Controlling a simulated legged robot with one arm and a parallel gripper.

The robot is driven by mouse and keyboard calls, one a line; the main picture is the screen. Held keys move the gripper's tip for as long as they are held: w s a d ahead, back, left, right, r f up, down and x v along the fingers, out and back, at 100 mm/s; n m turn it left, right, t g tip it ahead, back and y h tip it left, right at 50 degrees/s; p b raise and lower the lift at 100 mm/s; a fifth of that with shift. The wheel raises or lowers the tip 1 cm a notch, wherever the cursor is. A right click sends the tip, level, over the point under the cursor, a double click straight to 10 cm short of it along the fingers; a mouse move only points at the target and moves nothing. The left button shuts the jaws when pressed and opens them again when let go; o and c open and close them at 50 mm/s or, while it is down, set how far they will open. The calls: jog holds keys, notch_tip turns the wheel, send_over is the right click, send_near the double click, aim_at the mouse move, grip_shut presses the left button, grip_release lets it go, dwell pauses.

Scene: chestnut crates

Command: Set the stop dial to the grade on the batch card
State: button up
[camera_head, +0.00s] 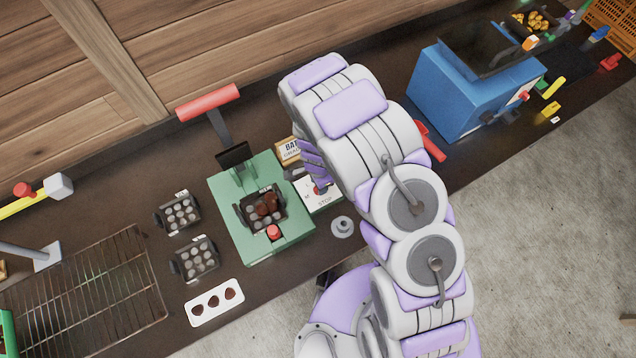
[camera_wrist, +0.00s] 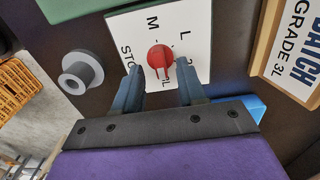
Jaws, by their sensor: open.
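The stop dial is a red knob (camera_wrist: 160,57) on a white plate (camera_wrist: 185,18), seen in the wrist view. The plate carries M, L and part of STOP; other marks are partly hidden by the knob and fingers. A line on the knob points toward my gripper, but the exact setting is unclear. The batch card (camera_wrist: 302,45) reads BATCH GRADE 3L in a wooden frame on the right. My gripper (camera_wrist: 160,72) is open, its fingers on either side of the knob; contact cannot be told. In the head view the dial plate (camera_head: 323,203) and card (camera_head: 288,151) are partly behind my arm.
The green press (camera_head: 227,205) with a red-handled lever (camera_head: 208,102) stands left of the dial. A grey flanged knob (camera_wrist: 82,72) lies beside the plate. Two small trays (camera_head: 180,213), a wire rack (camera_head: 90,290) and a blue machine (camera_head: 465,95) share the bench.

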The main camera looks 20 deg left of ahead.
notch_tip(320, 180, up, 15)
jog(key=shift+a+r, duration=0.2)
jog(key=shift+a, duration=0.05)
dwell(0.3)
jog(key=shift+w, duration=0.1)
dwell(0.4)
jog(key=s+d+r+n+g+b, duration=0.1)
jog(key=s+d+r+n+b, duration=0.15)
jog(key=d+r, duration=0.4)
jog(key=s+d+r+n+b, duration=0.1)
jog(key=s+d+r+b, duration=0.25)
jog(key=d, duration=0.55)
jog(key=s+d+r+n+b, duration=0.1)
jog(key=s+d+n+b, duration=0.1)
jog(key=s+d, duration=0.3)
jog(key=s+d+r+n+b, duration=0.2)
jog(key=s+d, duration=0.3)
jog(key=s, duration=0.6)
jog(key=shift+s+d+r+n+g+b, duration=0.3)
jog(key=shift+d+n+g+b, duration=0.1)
jog(key=shift+n, duration=0.45)
jog(key=shift+a, duration=0.2)
